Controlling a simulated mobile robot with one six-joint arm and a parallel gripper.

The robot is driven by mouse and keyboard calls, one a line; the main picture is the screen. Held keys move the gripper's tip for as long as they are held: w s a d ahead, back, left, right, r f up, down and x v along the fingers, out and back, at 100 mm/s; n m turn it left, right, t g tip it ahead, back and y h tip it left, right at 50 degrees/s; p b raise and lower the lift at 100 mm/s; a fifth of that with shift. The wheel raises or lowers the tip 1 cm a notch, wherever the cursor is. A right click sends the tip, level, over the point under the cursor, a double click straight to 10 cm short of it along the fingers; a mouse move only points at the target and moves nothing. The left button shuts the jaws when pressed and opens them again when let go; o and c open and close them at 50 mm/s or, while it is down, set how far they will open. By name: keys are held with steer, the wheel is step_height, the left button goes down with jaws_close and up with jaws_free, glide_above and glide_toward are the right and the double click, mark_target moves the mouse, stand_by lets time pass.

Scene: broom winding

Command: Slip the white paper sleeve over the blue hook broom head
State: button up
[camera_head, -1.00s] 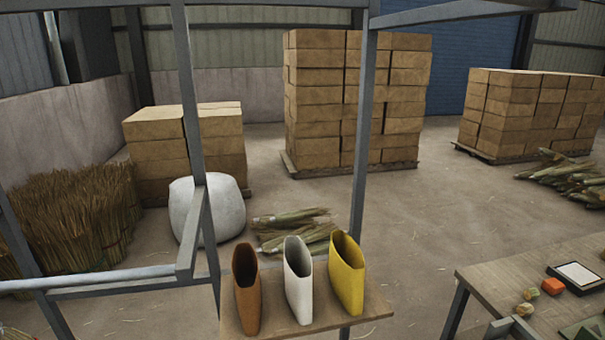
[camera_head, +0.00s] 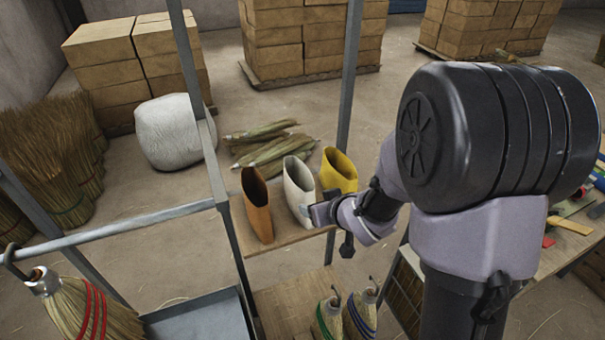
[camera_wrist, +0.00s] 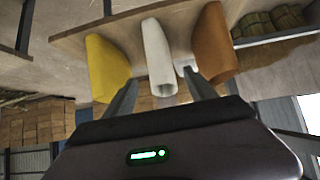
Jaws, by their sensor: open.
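The white paper sleeve (camera_head: 297,188) stands upright, open end up, on a small wooden shelf (camera_head: 283,237), between the brown sleeve (camera_head: 257,205) and the yellow sleeve (camera_head: 338,172). It also shows in the wrist view (camera_wrist: 155,50), upside down. My gripper (camera_wrist: 160,78) is open, with one finger on each side of the white sleeve's mouth; contact cannot be told. In the head view my gripper (camera_head: 331,228) is at the sleeve's right side. The blue-banded broom head (camera_head: 357,318) with a hook on top is low at the bottom edge, partly cut off.
A green-banded broom head (camera_head: 326,320) stands beside the blue one. A red-banded broom head (camera_head: 85,308) hangs from a hook at left. Grey frame posts (camera_head: 347,75) rise around the shelf. A workbench (camera_head: 560,245) with tools is at right, partly hidden by my arm.

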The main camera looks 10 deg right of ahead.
mark_target(310, 195)
steer(key=b+x, duration=0.2)
steer(key=x, duration=0.3)
steer(key=b+x, duration=0.2)
steer(key=x, duration=0.4)
steer(key=shift+w+d+f+b, duration=0.2)
steer(key=shift+f+b, duration=0.1)
steer(key=shift+c, duration=0.3)
steer(key=shift+r, duration=0.1)
steer(key=c, duration=1)
step_height(310, 195, up, 3)
steer(key=p, duration=0.2)
steer(key=shift+p, duration=0.35)
